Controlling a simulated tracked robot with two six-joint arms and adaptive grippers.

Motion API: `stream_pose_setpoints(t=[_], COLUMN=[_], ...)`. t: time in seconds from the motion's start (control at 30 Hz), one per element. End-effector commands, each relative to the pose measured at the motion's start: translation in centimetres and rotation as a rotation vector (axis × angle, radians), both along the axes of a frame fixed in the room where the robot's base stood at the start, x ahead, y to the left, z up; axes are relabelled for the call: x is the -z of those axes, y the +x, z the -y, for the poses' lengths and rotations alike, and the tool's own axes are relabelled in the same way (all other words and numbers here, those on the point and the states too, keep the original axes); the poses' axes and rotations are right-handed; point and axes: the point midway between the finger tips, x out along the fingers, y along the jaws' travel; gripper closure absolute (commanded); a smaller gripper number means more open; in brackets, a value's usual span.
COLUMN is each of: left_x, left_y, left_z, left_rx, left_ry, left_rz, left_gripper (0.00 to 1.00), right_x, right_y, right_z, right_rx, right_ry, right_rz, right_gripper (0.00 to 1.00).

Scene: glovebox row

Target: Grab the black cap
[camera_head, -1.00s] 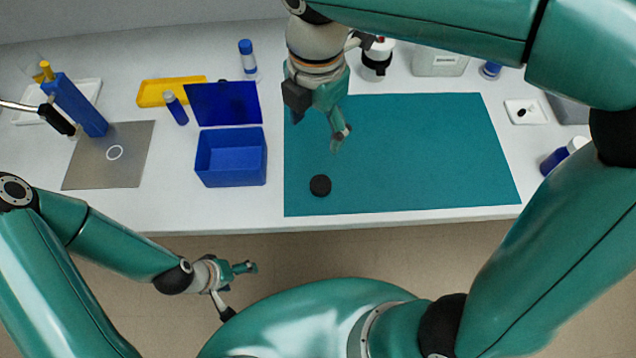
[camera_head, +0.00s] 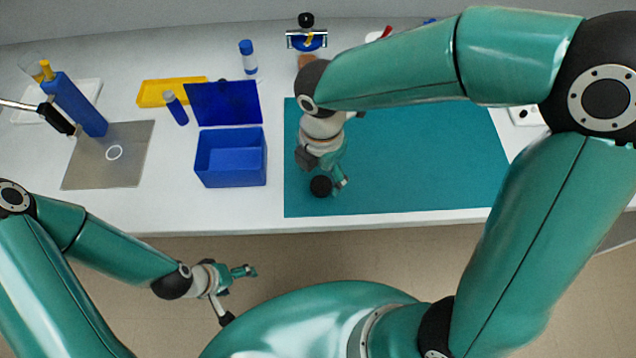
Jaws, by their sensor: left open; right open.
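The black cap (camera_head: 320,187) is a small round disc lying on the teal mat (camera_head: 420,185), near the mat's front left. My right gripper (camera_head: 328,186) is open and right at the cap, pointing down toward the front edge. One finger shows just to the right of the cap; the other is hard to make out. I cannot tell whether the fingers touch the cap. My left gripper (camera_head: 236,283) is open and empty, in front of the table's edge and well away from the cap.
An open blue box (camera_head: 231,160) stands left of the mat. A grey plate (camera_head: 108,155) with a white ring, a blue block (camera_head: 77,105), a yellow tray (camera_head: 160,92) and blue-capped bottles stand further left. My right arm hides much of the back right.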

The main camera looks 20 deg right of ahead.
Motion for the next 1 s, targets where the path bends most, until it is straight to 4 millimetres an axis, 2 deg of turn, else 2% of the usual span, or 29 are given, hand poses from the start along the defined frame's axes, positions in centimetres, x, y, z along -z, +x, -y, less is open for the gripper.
stream_pose_setpoints(t=[0.1, 0.2, 0.47, 0.7, 0.73, 1.0], left_x=[0.0, 0.1, 0.1, 0.1, 0.1, 0.1], left_y=[0.0, 0.0, 0.0, 0.0, 0.0, 0.0], left_z=[0.0, 0.0, 0.0, 0.0, 0.0, 0.0], left_rx=[0.0, 0.0, 0.0, 0.0, 0.0, 0.0], left_ry=[0.0, 0.0, 0.0, 0.0, 0.0, 0.0], left_rz=[0.0, 0.0, 0.0, 0.0, 0.0, 0.0], left_gripper=[0.19, 0.19, 0.19, 0.19, 0.19, 0.19], right_x=[1.8, 2.6, 2.8, 2.8, 2.8, 2.8], right_y=[-0.2, -0.2, -0.1, -0.1, -0.1, -0.1], right_z=[0.1, 0.1, 0.1, 0.1, 0.1, 0.1], right_rx=[0.001, 0.0, 0.001, 0.001, 0.001, 0.001], right_ry=[-0.002, -0.001, 0.0, 0.0, 0.0, 0.0], right_rz=[-0.004, -0.003, 0.0, 0.0, 0.0, 0.0], right_gripper=[0.27, 0.27, 0.27, 0.67, 0.7, 0.7])
